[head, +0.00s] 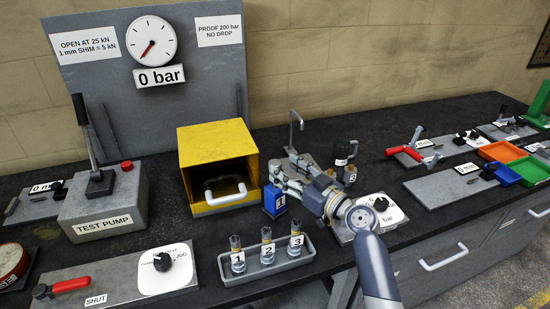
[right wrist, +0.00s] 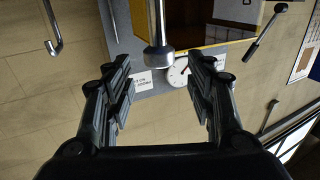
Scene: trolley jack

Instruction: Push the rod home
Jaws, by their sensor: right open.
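My right gripper (head: 284,174) is open over the middle of the bench, right of the yellow box. It also shows in the right wrist view (right wrist: 160,88), its fingers spread wide. In that view a shiny metal rod (right wrist: 158,25) with a thicker, rounded end comes in from the top edge, between the two fingers in the picture. Gaps show on both sides of it. I cannot make this rod out in the head view, where my gripper and wrist cover that area. My left gripper is not in view.
The yellow box (head: 215,143) with a pale handle stands just left of my gripper. A blue block (head: 274,202) is below it, and a hooked metal spout (head: 292,130) stands behind. A grey rack (head: 265,270) holds numbered parts in front. The test pump (head: 104,206) stands left.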

